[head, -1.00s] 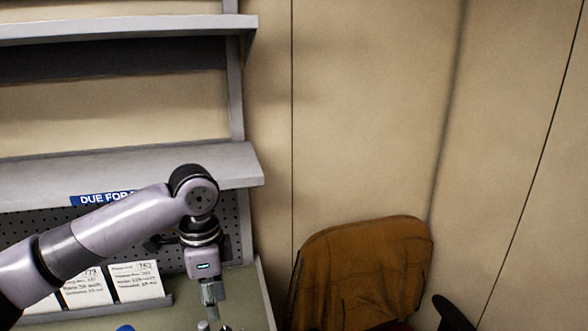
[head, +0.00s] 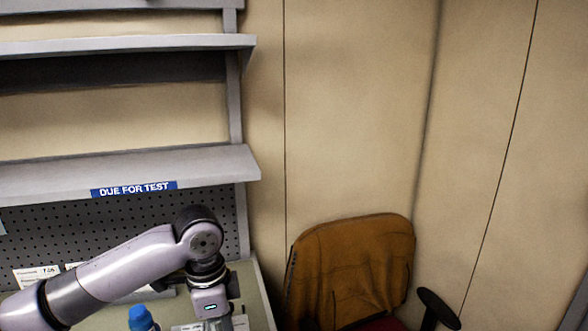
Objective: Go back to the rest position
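My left arm comes in from the lower left and bends down at its wrist over the bench (head: 258,303). The upper part of my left gripper (head: 212,304) shows at the bottom edge of the head view. Its fingers are cut off or too unclear to read, so I cannot tell whether it is open or holds anything. My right gripper is not in view.
Empty grey shelves (head: 130,165) rise above the bench, the lower one with a blue "DUE FOR TEST" label (head: 134,189). A blue-topped object (head: 141,318) and white cards (head: 38,278) are near my arm. A brown chair (head: 350,265) stands right of the bench.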

